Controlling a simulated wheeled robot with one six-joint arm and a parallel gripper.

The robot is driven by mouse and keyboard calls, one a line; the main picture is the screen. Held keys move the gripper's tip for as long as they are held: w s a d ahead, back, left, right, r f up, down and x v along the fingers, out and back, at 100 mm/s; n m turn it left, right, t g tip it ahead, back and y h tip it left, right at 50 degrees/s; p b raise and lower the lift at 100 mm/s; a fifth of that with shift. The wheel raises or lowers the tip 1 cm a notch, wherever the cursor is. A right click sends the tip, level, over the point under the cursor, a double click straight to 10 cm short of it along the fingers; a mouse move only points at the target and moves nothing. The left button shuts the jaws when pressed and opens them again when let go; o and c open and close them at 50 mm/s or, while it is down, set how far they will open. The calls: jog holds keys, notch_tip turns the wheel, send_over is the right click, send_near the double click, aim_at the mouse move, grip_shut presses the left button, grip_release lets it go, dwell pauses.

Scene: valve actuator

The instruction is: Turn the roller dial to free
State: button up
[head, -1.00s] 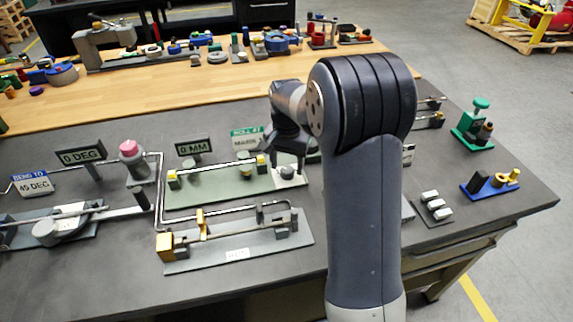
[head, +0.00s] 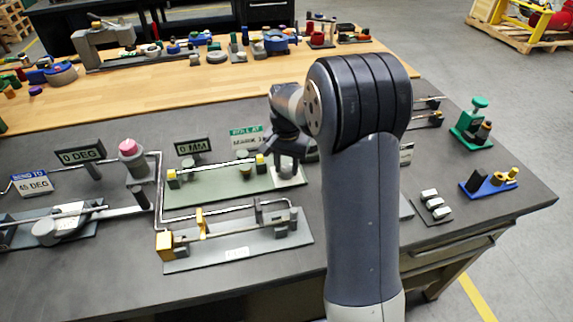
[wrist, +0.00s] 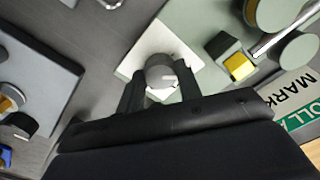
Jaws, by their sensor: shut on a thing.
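The roller dial (wrist: 160,70) is a round grey knob with a light pointer mark, on a white square plate (wrist: 183,43). In the head view the plate (head: 291,182) is at the right end of the green roller fixture (head: 222,187). My gripper (wrist: 160,84) is shut on the dial, one finger on each side of it. In the head view my gripper (head: 288,158) comes down over the plate and hides most of the dial. I cannot read any lettering on the plate.
A rail with yellow end blocks (wrist: 240,66) runs beside the dial. A "0 MM" display (head: 193,146) and a "ROLL AT" sign (head: 246,138) stand behind the fixture. A grey fixture with a brass block (head: 165,244) lies in front. Bare bench (head: 110,285) is at front left.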

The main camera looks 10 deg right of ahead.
aim_at(287, 169)
jog(key=shift+n, duration=0.4)
jog(key=n, duration=0.2)
jog(key=shift+n+p, duration=0.4)
jog(key=shift+n, duration=2.2)
jog(key=o, duration=1)
jog(key=shift+c, duration=0.2)
jog(key=shift+r, duration=0.15)
notch_tip(287, 169, up, 11)
jog(key=shift+f, duration=0.2)
